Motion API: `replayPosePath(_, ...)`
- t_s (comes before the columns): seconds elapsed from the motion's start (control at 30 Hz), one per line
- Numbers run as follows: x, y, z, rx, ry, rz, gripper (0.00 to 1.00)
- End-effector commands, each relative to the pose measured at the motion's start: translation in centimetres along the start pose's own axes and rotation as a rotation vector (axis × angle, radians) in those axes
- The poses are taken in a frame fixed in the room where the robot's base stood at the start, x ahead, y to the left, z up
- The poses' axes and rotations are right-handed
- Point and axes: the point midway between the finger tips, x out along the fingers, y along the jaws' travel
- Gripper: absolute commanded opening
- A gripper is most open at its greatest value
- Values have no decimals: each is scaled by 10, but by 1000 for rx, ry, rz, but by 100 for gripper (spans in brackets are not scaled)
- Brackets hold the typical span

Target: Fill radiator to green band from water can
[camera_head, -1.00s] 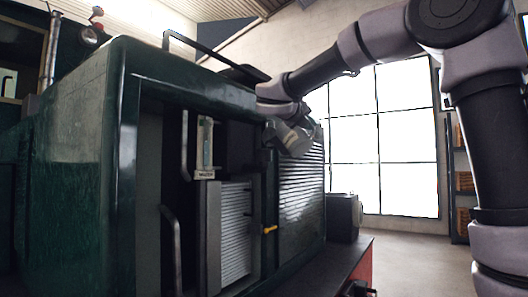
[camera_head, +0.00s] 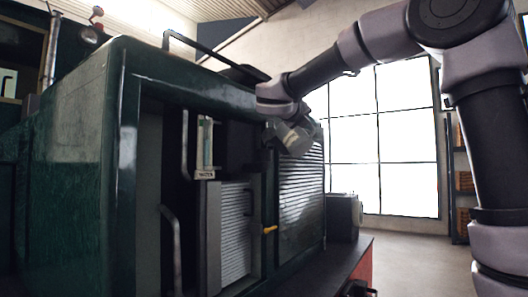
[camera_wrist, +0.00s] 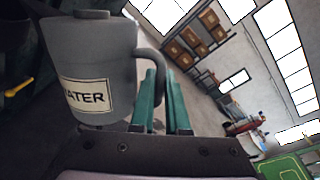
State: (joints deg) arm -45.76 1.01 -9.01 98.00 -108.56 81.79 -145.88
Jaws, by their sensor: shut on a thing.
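The water can (camera_wrist: 98,60) is grey with a WATER label and fills the left of the wrist view. My gripper (camera_wrist: 166,85) has its two green fingers around the can's handle. In the head view my gripper (camera_head: 283,125) is at the upper right of the green housing, close to its side. The radiator (camera_head: 236,232) shows as a grey ribbed block in the housing's open bay. Above it stands an upright gauge glass (camera_head: 205,143) with a WATER plate. The green band and the water level are too small to tell. The radiator's filling opening is not visible.
The dark green housing (camera_head: 65,165) takes up the left and middle. A curved black rail (camera_head: 205,50) rises from its top. A yellow-handled tap (camera_head: 270,229) sticks out beside the radiator. A dark box (camera_head: 343,217) stands past the housing. The floor at right is free.

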Motion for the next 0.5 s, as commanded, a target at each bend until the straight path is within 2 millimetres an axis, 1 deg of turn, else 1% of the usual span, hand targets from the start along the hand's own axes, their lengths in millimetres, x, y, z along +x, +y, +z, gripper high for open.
replayPosePath(0.5, -1, -7, 16, -82, 18, -1, 0)
